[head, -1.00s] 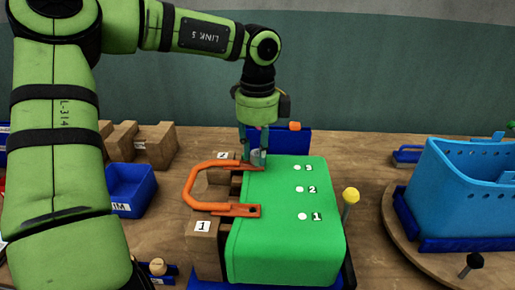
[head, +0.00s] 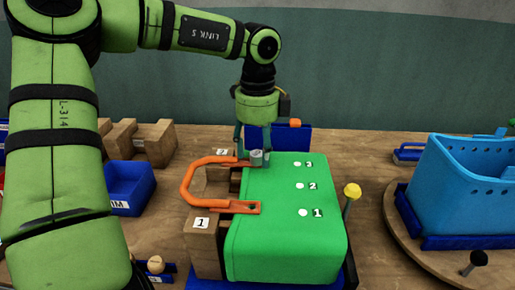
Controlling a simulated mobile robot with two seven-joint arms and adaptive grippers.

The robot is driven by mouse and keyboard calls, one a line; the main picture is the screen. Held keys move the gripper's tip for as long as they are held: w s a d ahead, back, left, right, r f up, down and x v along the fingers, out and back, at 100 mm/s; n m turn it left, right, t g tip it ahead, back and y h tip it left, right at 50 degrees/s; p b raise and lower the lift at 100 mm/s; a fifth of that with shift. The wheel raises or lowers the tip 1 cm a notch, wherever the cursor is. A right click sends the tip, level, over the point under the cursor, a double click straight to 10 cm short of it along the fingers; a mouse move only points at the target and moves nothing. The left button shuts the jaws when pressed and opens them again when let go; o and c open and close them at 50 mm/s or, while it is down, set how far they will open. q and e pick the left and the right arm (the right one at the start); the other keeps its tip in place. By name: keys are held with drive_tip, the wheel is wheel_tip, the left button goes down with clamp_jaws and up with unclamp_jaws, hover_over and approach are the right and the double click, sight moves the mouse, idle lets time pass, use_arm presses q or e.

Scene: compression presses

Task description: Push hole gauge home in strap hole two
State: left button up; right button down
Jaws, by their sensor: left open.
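The orange strap (head: 187,184) is a U-shaped bracket, with its two flat ends resting on the left edge of the green block (head: 285,235). The near end shows an open dark hole. The hole gauge (head: 256,157), a small grey cylinder, stands upright at the strap's far end, beside label 2. How deep it sits cannot be seen. My left gripper (head: 252,153) points down over it, fingers open on either side of the gauge. My right gripper is not in view.
Wooden blocks with labels 1 (head: 202,223) and 2 stand under the strap. A yellow-topped pin (head: 352,191) stands right of the green block. A blue basket (head: 470,190) sits on a round board at right. A blue bin (head: 130,187) is at left.

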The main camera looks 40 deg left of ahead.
sight(257, 153)
use_arm(q)
wheel_tip(257, 153, up, 12)
idle(0.4)
idle(0.4)
